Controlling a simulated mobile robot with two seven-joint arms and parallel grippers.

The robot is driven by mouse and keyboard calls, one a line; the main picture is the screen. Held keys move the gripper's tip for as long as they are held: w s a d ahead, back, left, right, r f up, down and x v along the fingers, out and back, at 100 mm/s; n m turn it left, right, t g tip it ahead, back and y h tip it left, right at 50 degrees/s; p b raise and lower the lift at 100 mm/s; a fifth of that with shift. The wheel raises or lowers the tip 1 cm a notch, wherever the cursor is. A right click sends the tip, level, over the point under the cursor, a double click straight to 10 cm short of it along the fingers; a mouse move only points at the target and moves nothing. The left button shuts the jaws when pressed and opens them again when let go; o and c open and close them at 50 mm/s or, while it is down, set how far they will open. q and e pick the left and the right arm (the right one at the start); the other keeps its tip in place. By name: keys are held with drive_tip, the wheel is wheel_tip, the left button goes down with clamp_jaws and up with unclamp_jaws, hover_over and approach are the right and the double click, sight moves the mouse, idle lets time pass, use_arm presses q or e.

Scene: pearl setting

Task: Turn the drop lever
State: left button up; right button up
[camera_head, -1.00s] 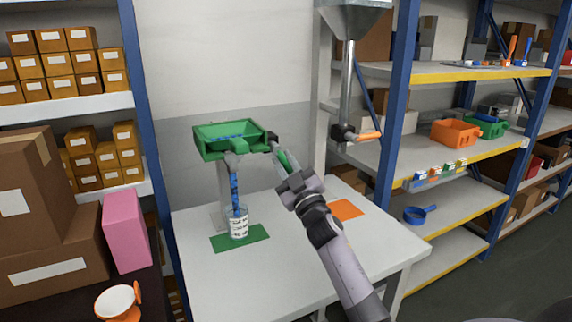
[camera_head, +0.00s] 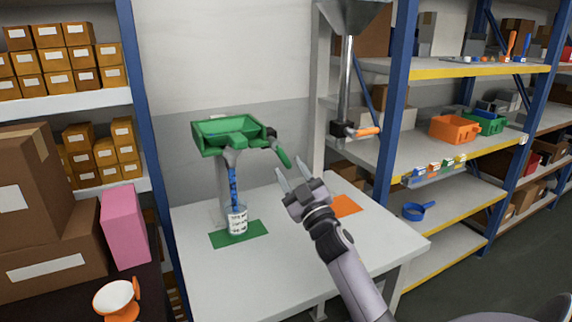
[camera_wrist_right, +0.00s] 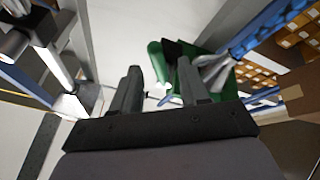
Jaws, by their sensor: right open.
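A green hopper (camera_head: 205,140) stands over a white table, with a dark pivot at its right side. A green lever handle (camera_head: 284,158) slopes down to the right from that pivot. A second lever, with an orange handle (camera_head: 367,131), sits on the metal pipe at the right. Below the green hopper, blue material shows in the spout (camera_head: 234,188) above a labelled jar (camera_head: 237,221). My right gripper (camera_head: 289,170) is open and empty, just below and right of the green handle. The right wrist view shows the green handle (camera_wrist_right: 155,58) beyond the open fingers. My left gripper is out of view.
The jar stands on a green mat (camera_head: 254,235); an orange mat (camera_head: 346,205) lies bare on the table (camera_head: 290,255). A grey funnel (camera_head: 352,14) tops the metal pipe. Shelves flank both sides. The table's front is clear.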

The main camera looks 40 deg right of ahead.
drive_tip(key=shift+v, duration=1.1)
drive_tip(key=shift+s+f, duration=0.2)
drive_tip(key=shift+s, duration=0.15)
drive_tip(key=shift+a, duration=0.1)
